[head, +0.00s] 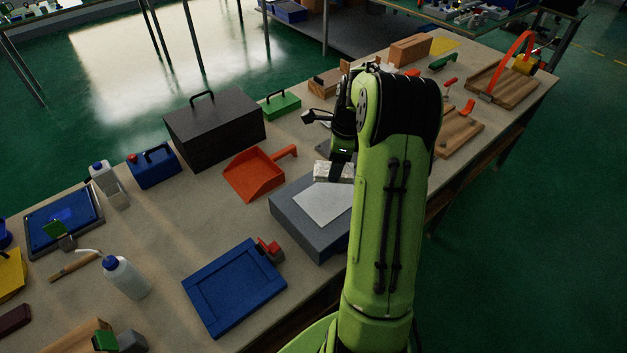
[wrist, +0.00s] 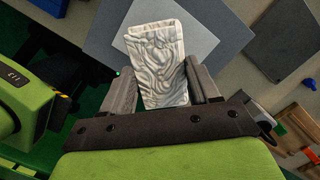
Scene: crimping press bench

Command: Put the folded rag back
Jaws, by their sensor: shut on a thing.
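The folded rag (wrist: 158,60) is pale with grey wavy marbling. In the wrist view it sits between the two fingers of my gripper (wrist: 162,82), which is shut on it. In the head view the rag (head: 333,171) shows beneath my gripper (head: 340,160), at the far edge of a grey block (head: 297,229) with a pale square sheet (head: 322,203) on top. Whether the rag touches the block or hangs just above it I cannot tell. My arm hides the right part of the block.
An orange dustpan (head: 254,176) and a black toolbox (head: 214,130) stand to the left. A blue tray (head: 234,287) lies nearer the front edge. A white bottle (head: 126,278) is further left. Wooden boards (head: 458,132) lie to the right. Some bench between dustpan and blue tray is clear.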

